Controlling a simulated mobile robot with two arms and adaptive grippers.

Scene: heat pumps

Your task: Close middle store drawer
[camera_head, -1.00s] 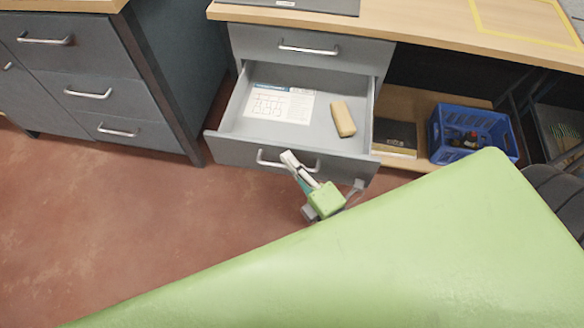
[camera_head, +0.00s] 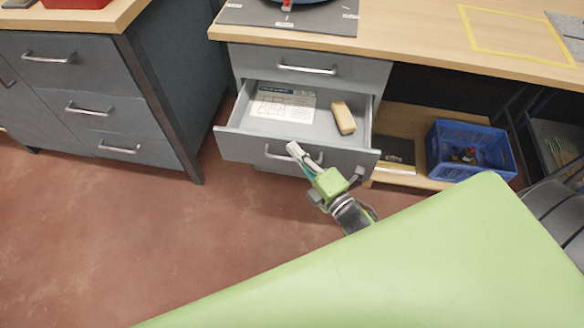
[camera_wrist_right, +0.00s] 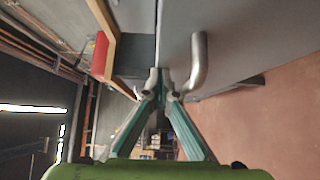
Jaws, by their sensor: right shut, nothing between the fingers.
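The middle store drawer (camera_head: 240,145) of the grey cabinet under the wooden worktop stands partly open in the head view. It holds a printed sheet (camera_head: 283,103) and a tan block (camera_head: 343,117). Its bar handle (camera_head: 280,157) is on the front panel. My right gripper (camera_head: 295,149) is shut and empty, at the drawer front by the right part of the handle. In the right wrist view the closed fingertips (camera_wrist_right: 163,84) are beside the metal handle (camera_wrist_right: 198,62) and the grey panel; I cannot tell whether they touch. My left gripper is not in view.
The closed top drawer (camera_head: 306,68) is above. A blue crate (camera_head: 470,165) stands on the shelf at right. A grey drawer cabinet (camera_head: 75,95) stands at left. Red floor (camera_head: 100,240) is clear in front. My green body part fills the lower right.

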